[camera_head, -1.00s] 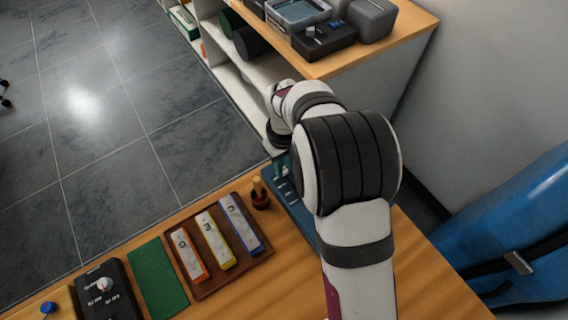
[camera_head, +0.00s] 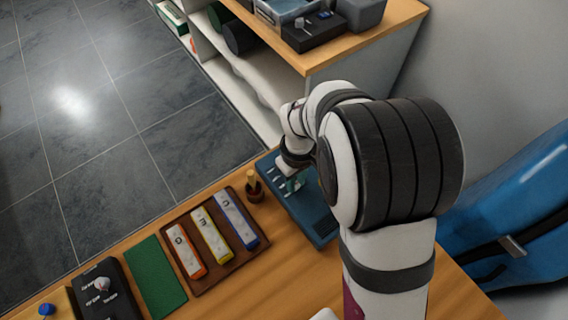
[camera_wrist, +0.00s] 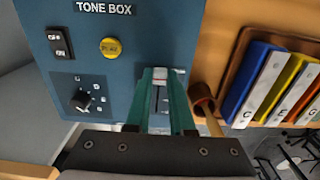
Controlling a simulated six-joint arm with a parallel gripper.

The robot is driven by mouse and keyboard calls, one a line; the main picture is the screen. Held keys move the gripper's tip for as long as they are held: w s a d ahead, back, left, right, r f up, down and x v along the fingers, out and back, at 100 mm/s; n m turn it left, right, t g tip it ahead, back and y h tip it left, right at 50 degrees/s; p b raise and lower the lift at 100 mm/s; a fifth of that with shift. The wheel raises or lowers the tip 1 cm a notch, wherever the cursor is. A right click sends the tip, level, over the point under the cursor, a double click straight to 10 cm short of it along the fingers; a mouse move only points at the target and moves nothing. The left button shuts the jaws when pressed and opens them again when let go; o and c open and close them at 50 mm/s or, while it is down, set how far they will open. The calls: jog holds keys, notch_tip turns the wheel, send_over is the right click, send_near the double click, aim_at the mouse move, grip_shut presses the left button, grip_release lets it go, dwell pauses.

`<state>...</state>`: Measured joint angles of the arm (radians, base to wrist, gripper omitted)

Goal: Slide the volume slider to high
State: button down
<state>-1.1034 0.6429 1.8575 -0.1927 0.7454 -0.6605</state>
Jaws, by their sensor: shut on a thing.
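The blue tone box (camera_head: 322,222) lies on the wooden table, partly covered by my arm; its printed face fills much of the wrist view (camera_wrist: 120,48). My gripper (camera_wrist: 165,75) has its green fingers down at the box face, near the edge beside the mallet. The fingers are shut on a pale grey piece, the volume slider's knob (camera_wrist: 159,76). In the head view my gripper (camera_head: 291,185) is over the box's far left part.
The box also has a yellow button (camera_wrist: 111,47), a black rocker switch (camera_wrist: 59,43) and a dial (camera_wrist: 82,99). A wooden mallet in a holder (camera_head: 254,190) stands close beside the box. A brown tray (camera_head: 262,248) with coloured bars lies left of it.

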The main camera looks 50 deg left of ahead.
aim_at(298, 186)
jog(key=shift+d, duration=0.4)
jog(key=c, duration=0.8)
grip_release()
jog(key=shift+o, duration=0.2)
notch_tip(298, 186, up, 16)
jog(key=shift+f, duration=0.1)
